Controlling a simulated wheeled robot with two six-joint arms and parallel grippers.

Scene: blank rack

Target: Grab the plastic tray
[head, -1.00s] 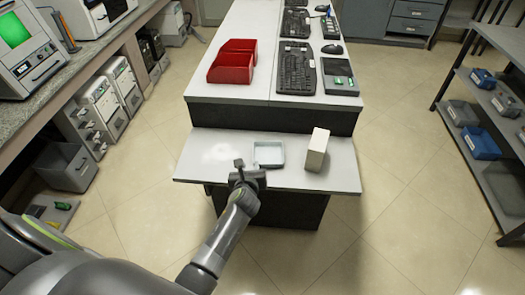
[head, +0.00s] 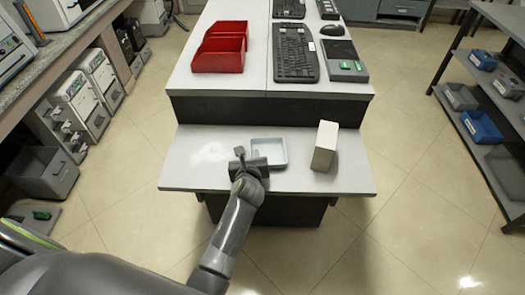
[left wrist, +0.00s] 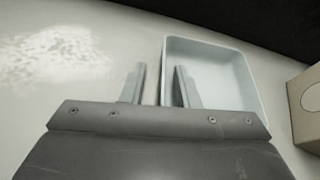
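The plastic tray (head: 270,146) is a shallow, pale grey-blue square tray on the low white shelf of the workbench. In the left wrist view the tray (left wrist: 215,60) lies ahead and right of centre. My left gripper (head: 248,155) is at the tray's near left side. Its fingers (left wrist: 160,87) are apart: one is outside the tray's left wall and the other appears over the inside. The wall shows between them, with no visible grip on it. The gripper body hides the tray's near part. My right gripper is in neither view.
A cream box (head: 325,147) stands right of the tray. Red bins (head: 218,60), keyboards (head: 294,58) and a small device (head: 346,62) are on the higher worktop behind. A rack with blue bins (head: 481,127) stands right. The shelf's left part is clear.

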